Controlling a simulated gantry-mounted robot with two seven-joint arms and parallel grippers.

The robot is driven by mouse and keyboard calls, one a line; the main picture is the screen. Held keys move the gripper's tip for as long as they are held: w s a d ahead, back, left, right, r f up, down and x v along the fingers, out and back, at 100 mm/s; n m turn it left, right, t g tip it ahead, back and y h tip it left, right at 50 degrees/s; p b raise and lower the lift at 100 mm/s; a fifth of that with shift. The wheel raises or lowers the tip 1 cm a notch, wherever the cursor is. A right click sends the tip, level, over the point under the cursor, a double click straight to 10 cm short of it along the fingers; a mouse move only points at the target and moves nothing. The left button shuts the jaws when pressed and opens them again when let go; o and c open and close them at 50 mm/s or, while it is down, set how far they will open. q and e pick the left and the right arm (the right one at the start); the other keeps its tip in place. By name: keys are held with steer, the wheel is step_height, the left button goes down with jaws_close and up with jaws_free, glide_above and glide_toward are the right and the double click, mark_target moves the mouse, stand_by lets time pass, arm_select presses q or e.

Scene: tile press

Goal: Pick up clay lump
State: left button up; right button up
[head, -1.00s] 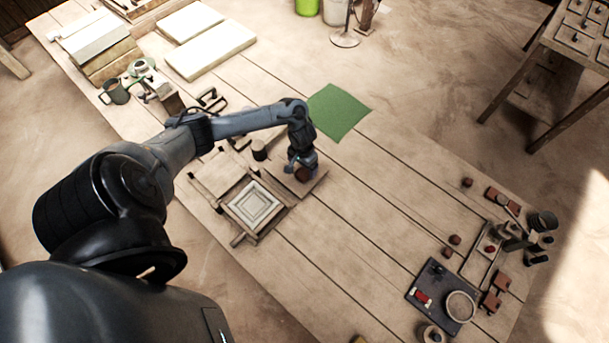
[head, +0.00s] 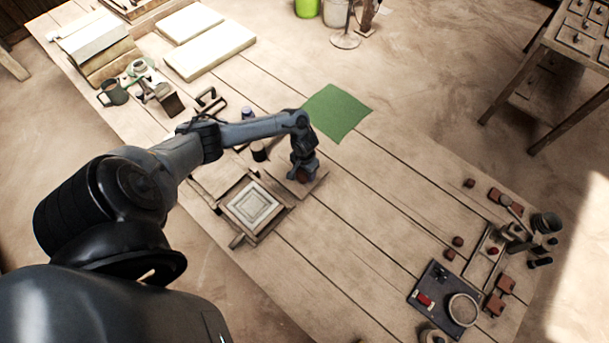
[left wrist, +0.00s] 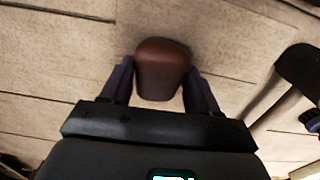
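The clay lump (left wrist: 162,66) is a reddish-brown rounded block. In the left wrist view it sits between the two fingers of my left gripper (left wrist: 160,80), very close to both. In the head view the clay lump (head: 304,175) shows only as a small brown patch under my left gripper (head: 302,172), which hides most of it. My left gripper is low over a small wooden board (head: 316,187) and its fingers stand apart around the lump. I cannot see clear contact on both sides. My right gripper is not in view.
A wooden press frame with a square tile mould (head: 252,205) stands just beside the gripper. A green cloth (head: 337,112) lies behind it. Tools, small red-brown pieces and a dark tray (head: 425,292) are at the right end. The middle table planks are clear.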

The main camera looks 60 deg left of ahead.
arm_select(q)
steer(key=c, duration=0.5)
steer(key=shift+r, duration=0.1)
steer(key=shift+c, duration=0.2)
